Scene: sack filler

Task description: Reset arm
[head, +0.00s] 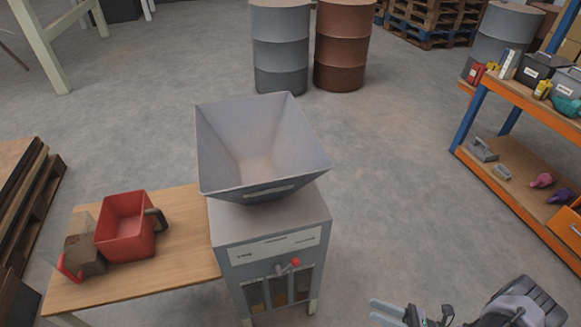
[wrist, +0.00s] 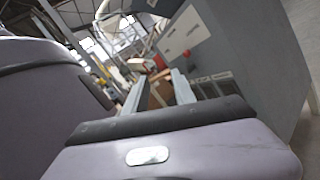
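My gripper (head: 384,313) shows at the bottom edge of the head view, right of the sack filler, with part of my arm to its right. Its pale fingers point left. In the wrist view the two fingers of my gripper (wrist: 158,90) stand apart with nothing held between them. The sack filler (head: 270,225) is a grey cabinet with a wide square hopper (head: 262,150) on top; the hopper looks empty. A red knob (head: 295,262) sits on its front. The grey cabinet on the right of the wrist view (wrist: 235,70) appears to be close to my gripper.
A wooden table (head: 165,265) left of the filler holds a red bin (head: 125,232) and a clear scoop-like container (head: 82,255). An orange shelf (head: 525,185) with tools stands at the right. Two drums (head: 280,50) stand behind. The floor between filler and shelf is clear.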

